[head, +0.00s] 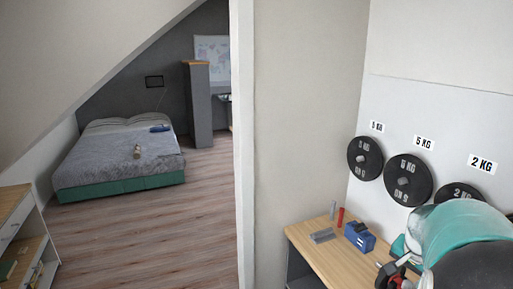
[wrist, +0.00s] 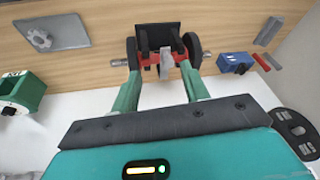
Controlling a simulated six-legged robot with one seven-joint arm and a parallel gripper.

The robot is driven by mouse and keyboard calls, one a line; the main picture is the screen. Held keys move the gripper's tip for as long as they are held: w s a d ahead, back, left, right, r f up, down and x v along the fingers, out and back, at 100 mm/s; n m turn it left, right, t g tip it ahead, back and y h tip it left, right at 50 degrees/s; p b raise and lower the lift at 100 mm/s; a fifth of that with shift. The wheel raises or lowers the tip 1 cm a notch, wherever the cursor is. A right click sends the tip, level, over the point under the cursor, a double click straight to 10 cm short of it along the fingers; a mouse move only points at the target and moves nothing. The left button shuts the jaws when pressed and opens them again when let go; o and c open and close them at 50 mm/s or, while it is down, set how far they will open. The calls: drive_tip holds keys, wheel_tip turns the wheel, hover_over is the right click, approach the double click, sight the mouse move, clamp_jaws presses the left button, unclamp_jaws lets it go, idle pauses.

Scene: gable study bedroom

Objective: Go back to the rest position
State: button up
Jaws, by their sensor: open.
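My gripper (wrist: 163,48) is open in the wrist view, its green fingers with dark tips reaching toward the wooden bench top (wrist: 90,75). A red and black thing with round black discs (wrist: 132,50) and short metal ends lies at the fingertips. A grey piece shows between the fingers; I cannot tell whether they touch it. In the head view my teal arm covers the lower right corner, above the bench (head: 312,238). A red and black part shows beside the arm there, and the fingertips are not clear.
A grey plate (wrist: 52,31) and a green item (wrist: 24,92) show in the wrist view. Open floor (head: 150,230) leads to a bed (head: 120,180).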

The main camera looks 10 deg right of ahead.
drive_tip(key=s+a+r+n+t+y, duration=0.1)
drive_tip(key=a+n, duration=0.3)
drive_tip(key=a, duration=0.7)
drive_tip(key=s+a+r+n+t+y, duration=0.1)
drive_tip(key=s+a+r+n, duration=0.3)
drive_tip(key=a, duration=0.8)
drive_tip(key=s+a+r+n+t, duration=0.1)
drive_tip(key=a+n, duration=0.4)
drive_tip(key=a, duration=0.6)
drive_tip(key=shift+s+a+r+n+y, duration=0.15)
drive_tip(key=shift+s+r+n+y, duration=0.25)
drive_tip(key=shift+s+r, duration=0.45)
drive_tip(key=shift+w, duration=0.1)
drive_tip(key=shift+c, duration=1)
drive_tip(key=shift+d, duration=0.2)
